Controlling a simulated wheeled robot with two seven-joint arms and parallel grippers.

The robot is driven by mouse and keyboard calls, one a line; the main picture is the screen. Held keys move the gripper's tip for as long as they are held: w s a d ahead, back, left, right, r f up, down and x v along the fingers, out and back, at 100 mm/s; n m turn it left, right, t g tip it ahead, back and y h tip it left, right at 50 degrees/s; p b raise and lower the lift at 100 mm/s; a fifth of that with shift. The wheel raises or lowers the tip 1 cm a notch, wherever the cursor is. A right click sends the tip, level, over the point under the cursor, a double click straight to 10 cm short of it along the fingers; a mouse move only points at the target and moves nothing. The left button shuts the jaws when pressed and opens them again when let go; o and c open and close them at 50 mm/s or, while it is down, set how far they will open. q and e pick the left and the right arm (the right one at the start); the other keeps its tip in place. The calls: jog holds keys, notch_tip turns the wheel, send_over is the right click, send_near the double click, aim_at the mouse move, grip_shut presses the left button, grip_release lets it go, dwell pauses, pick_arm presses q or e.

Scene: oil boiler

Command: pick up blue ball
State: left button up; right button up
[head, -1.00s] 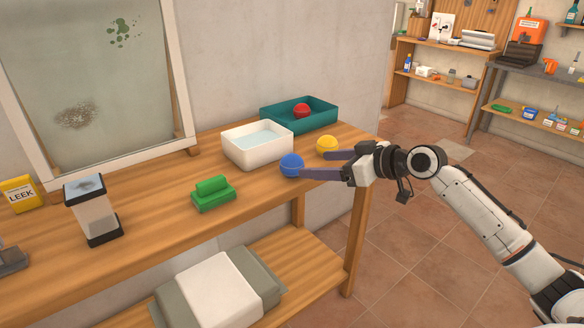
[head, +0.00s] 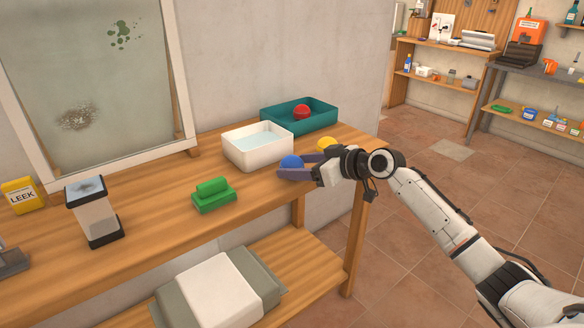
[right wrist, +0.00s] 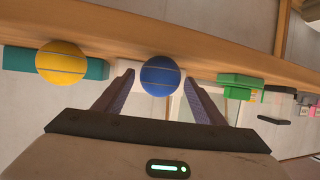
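The blue ball (head: 291,162) rests on the wooden table near its front edge. My right gripper (head: 288,169) reaches in from the right at table height, with its fingers on either side of the blue ball. In the right wrist view the blue ball (right wrist: 161,76) sits between the tips of the two open fingers (right wrist: 160,88), with a gap visible on both sides. My left gripper is not in view.
A yellow ball (head: 326,144) lies close behind my right gripper. A white basin of water (head: 257,154) stands behind the blue ball, and a teal tray (head: 330,124) with a red ball (head: 302,112) is farther back. A green brush-like block (head: 213,198) lies to the left.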

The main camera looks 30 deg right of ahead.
jog(key=shift+r, duration=0.1)
jog(key=c, duration=1)
